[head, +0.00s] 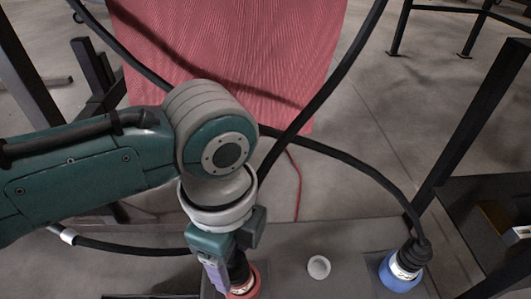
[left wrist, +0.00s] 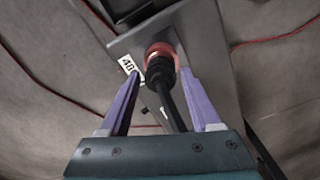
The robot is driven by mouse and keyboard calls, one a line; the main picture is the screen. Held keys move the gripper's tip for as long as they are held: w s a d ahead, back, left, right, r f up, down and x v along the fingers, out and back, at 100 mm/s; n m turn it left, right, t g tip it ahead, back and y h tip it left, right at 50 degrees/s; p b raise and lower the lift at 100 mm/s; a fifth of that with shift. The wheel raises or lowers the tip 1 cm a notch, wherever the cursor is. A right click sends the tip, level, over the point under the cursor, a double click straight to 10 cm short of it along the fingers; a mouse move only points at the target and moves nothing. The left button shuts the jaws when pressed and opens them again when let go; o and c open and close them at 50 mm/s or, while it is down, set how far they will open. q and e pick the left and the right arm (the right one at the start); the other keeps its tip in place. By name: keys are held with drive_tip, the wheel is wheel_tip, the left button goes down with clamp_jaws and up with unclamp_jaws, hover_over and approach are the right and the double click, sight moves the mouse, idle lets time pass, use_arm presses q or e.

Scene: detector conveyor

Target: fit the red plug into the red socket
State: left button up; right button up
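My left gripper (head: 225,270) points down at the grey panel, and its purple fingers (left wrist: 158,82) straddle a black plug body (left wrist: 160,70) with a cable running back between them. A narrow gap shows beside each fingertip, so it looks open around the plug. A red ring (left wrist: 159,50) circles the far end of the black body at the panel; it also shows in the head view (head: 248,287), partly behind my gripper. I cannot tell whether this red part is the plug's collar, the socket, or both joined. My right gripper is not in view.
A blue connector (head: 400,275) with a black cable stands at the right of the grey panel (head: 350,240). A white round socket (head: 318,267) lies between it and the red part. Black cables loop across behind my arm, in front of a red ribbed sheet (head: 240,50).

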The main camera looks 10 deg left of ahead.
use_arm(q)
drive_tip(key=shift+o, duration=0.7)
drive_tip(key=shift+a, duration=0.1)
drive_tip(key=shift+d+r, duration=0.1)
drive_tip(key=shift+d, duration=0.3)
drive_tip(key=shift+r, duration=0.25)
wheel_tip(320, 180, up, 12)
drive_tip(key=f+p, duration=0.1)
drive_tip(key=p, duration=0.8)
drive_tip(key=s+d+r+n+t+h, duration=0.1)
drive_tip(key=s+d+r+n+h, duration=0.15)
drive_tip(key=s+n, duration=0.35)
drive_tip(key=s+a+r+n+t, duration=0.1)
drive_tip(key=s+a+n, duration=0.1)
drive_tip(key=a+n, duration=0.1)
drive_tip(key=s+a+n+y, duration=0.1)
drive_tip(key=s+a+n, duration=0.1)
drive_tip(key=a+n, duration=0.2)
drive_tip(key=s+a+r+n+t+y, duration=0.1)
drive_tip(key=s+a+n, duration=0.1)
drive_tip(key=a+n, duration=0.2)
drive_tip(key=shift+s+a+r+t, duration=0.1)
drive_tip(key=shift+a+r+t, duration=0.2)
drive_tip(key=shift+a, duration=0.2)
